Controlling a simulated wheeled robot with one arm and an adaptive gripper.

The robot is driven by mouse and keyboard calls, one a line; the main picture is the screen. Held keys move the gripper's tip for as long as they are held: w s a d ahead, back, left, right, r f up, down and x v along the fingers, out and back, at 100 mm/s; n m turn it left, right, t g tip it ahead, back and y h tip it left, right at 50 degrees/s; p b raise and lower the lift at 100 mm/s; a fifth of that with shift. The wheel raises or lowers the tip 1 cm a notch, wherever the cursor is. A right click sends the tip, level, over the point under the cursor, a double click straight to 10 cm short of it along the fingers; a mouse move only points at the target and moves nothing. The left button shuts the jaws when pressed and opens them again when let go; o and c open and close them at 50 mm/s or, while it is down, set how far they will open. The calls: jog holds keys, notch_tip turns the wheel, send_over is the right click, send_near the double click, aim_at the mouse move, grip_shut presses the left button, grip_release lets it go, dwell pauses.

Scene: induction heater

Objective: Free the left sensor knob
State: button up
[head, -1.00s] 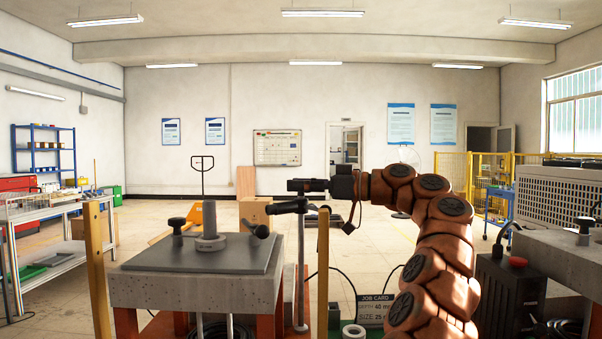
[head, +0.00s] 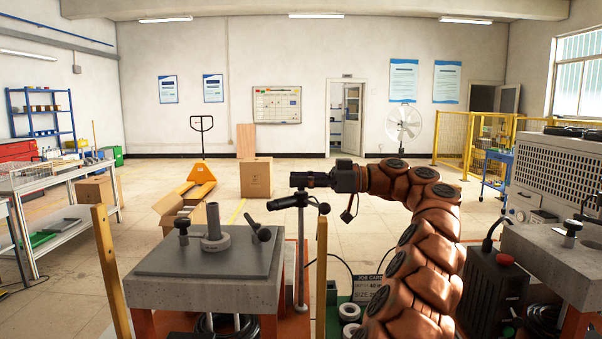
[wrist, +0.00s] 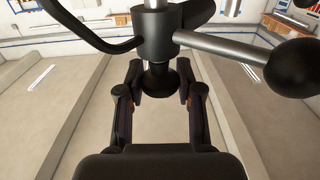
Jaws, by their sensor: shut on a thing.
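A slim metal post (head: 301,262) stands at the right edge of the near left bench. A dark clamp with a black rod tip (head: 283,203) and a dark ball knob (head: 324,208) is at its top. A metal rod runs right from the hub to a large black ball (wrist: 291,68). My gripper (wrist: 160,76) is shut on the small knob, one finger on each side. In the head view my gripper (head: 312,180) is just above the clamp.
The near left bench (head: 200,293) carries a grey plate (head: 160,258) with a collar and upright rod (head: 214,230). Yellowish posts (head: 321,275) stand beside it. A dark box with a red button (head: 505,260) and another bench (head: 565,262) are at right. Open floor lies behind.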

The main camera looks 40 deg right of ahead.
jog(key=shift+r, duration=0.1)
dwell(0.3)
jog(key=o, duration=1.1)
jog(key=shift+o, duration=0.2)
jog(key=t+b, duration=0.1)
jog(key=b, duration=0.3)
jog(key=shift+a+f+m+h, duration=0.1)
jog(key=shift+f+m+h, duration=0.2)
jog(key=shift+f+h, duration=0.1)
jog(key=m+t+h+b, duration=0.2)
jog(key=b, duration=0.6)
jog(key=shift+s+r+m+t+h, duration=0.1)
jog(key=shift+m+t+h, duration=0.2)
jog(key=shift+h, duration=0.1)
jog(key=shift+m+t+h+b, duration=0.3)
jog(key=shift+h+b, duration=0.1)
jog(key=shift+b, duration=0.55)
jog(key=shift+r+m+t+h+b, duration=0.2)
jog(key=shift+m+t+h+b, duration=0.5)
jog(key=shift+h+b, duration=0.45)
jog(key=shift+m+h, duration=0.45)
jog(key=shift+m, duration=0.05)
